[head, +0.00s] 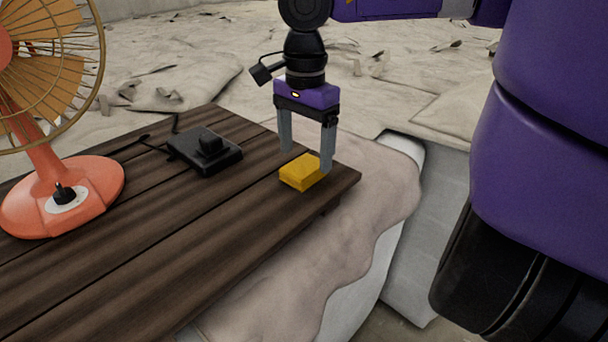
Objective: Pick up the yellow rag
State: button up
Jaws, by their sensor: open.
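The yellow rag (302,173) is a small folded block lying on the dark wooden table (190,255), close to its right corner. My gripper (306,160) points down over the rag with its two grey fingers spread apart. The right finger's tip is at the rag's right end in the picture. The left finger's tip is behind and to the left of the rag. I cannot tell whether either finger touches the rag or the table.
An orange fan (62,190) stands at the table's left. A black device (205,150) with a cable lies left of the rag. A pale cloth-like surface (330,250) is below the table's right edge. The table's front middle is clear.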

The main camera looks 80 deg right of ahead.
aim_at(304, 165)
notch_tip(304, 165, down, 4)
jog(key=shift+w+r+b, duration=0.1)
jog(key=shift+r+b, duration=0.1)
jog(key=shift+b, duration=0.5)
jog(key=shift+r, duration=0.1)
jog(key=c, duration=1.4)
notch_tip(304, 165, up, 10)
jog(key=p, duration=0.6)
jog(key=shift+c, duration=0.2)
